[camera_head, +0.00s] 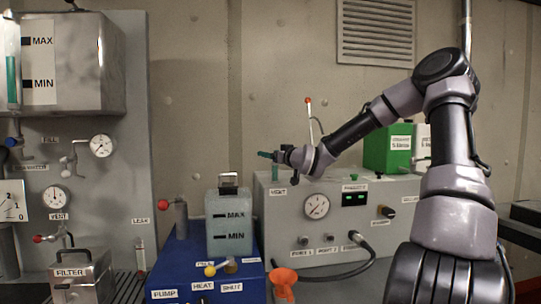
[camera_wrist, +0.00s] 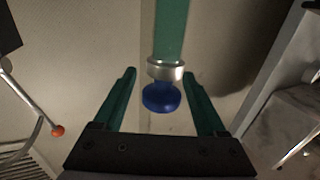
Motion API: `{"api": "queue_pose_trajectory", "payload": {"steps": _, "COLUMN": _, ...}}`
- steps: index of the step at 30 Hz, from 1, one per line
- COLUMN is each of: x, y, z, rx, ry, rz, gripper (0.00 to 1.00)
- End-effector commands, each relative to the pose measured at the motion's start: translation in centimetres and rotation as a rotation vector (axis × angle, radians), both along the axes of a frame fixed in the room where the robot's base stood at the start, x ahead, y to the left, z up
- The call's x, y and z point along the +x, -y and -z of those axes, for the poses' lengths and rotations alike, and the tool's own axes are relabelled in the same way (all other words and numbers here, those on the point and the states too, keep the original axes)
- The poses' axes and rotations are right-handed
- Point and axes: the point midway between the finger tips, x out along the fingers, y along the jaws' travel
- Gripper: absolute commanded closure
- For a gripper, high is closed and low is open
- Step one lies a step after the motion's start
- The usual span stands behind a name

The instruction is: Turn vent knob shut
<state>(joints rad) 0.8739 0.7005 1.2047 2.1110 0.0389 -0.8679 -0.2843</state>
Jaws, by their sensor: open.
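A blue knob (camera_wrist: 162,98) with a silver collar sits at the end of a green tube (camera_wrist: 170,30) in the wrist view. My gripper (camera_wrist: 159,73) is open, with one green finger on each side of the knob and a visible gap to both. I cannot tell the depth between the fingertips and the knob.
A green box (camera_head: 388,148) is on the cabinet. A blue unit (camera_head: 205,270) with a tank (camera_head: 229,222) stands left of it.

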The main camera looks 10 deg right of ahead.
Motion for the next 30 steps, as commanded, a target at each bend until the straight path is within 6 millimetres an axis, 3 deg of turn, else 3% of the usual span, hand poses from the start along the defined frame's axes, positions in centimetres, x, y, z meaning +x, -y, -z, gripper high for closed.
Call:
{"api": "queue_pose_trajectory", "payload": {"steps": 9, "x": 0.31, "y": -0.16, "z": 0.0, "rx": -0.001, "ry": 0.0, "rz": 0.0, "gripper": 0.26}}
{"api": "queue_pose_trajectory", "payload": {"steps": 11, "x": 0.3, "y": -0.16, "z": 0.0, "rx": -0.001, "ry": 0.0, "rz": 0.0, "gripper": 0.45}}
{"api": "queue_pose_trajectory", "payload": {"steps": 15, "x": 0.29, "y": -0.15, "z": 0.0, "rx": -0.001, "ry": 0.0, "rz": 0.0, "gripper": 0.99}}
{"api": "queue_pose_trajectory", "payload": {"steps": 30, "x": 0.24, "y": -0.23, "z": 0.03, "rx": 0.003, "ry": -0.001, "rz": -0.099, "gripper": 1.0}}
